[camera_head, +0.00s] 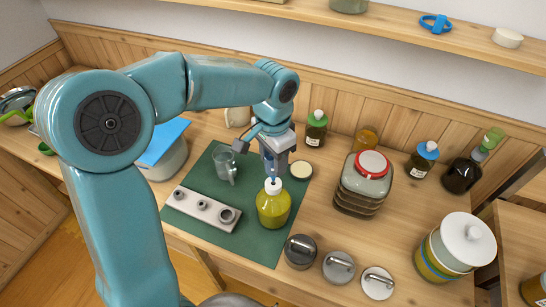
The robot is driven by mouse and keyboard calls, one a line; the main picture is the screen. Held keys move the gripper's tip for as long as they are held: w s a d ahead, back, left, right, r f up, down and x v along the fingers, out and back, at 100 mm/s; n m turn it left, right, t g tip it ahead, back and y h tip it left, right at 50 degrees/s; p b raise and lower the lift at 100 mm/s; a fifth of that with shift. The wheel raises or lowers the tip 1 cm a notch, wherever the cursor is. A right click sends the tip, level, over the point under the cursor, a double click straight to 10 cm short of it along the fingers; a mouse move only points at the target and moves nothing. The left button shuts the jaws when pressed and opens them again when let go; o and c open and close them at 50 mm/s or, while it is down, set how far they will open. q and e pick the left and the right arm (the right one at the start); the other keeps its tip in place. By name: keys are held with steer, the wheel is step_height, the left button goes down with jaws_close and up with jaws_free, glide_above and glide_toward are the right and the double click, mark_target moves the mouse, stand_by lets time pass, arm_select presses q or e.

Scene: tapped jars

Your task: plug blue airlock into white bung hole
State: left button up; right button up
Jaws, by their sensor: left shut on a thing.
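A yellow-green jar (273,210) stands on the green mat (265,248) with a white bung (273,188) in its neck. My left gripper (271,150) is above the jar, shut on the blue airlock. The airlock (273,179) is mostly hidden by the gripper; a small blue part shows right over the bung. I cannot tell whether it is touching the bung or in its hole. My right gripper is not in view.
A glass mug (225,163) and a grey block with holes (203,209) are left of the jar. A round lid (301,170) lies to its right. Metal-handled lids (301,251) are in front; a red-lidded jar (363,185) stands right.

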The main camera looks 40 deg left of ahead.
arm_select(q)
steer(key=shift+f+b, duration=1.2)
steer(key=shift+f, duration=0.35)
steer(key=shift+r, duration=0.1)
stand_by(0.6)
steer(key=o, duration=1.5)
steer(key=shift+r, duration=0.15)
steer(key=shift+r+p, duration=1.95)
steer(key=shift+r, duration=0.15)
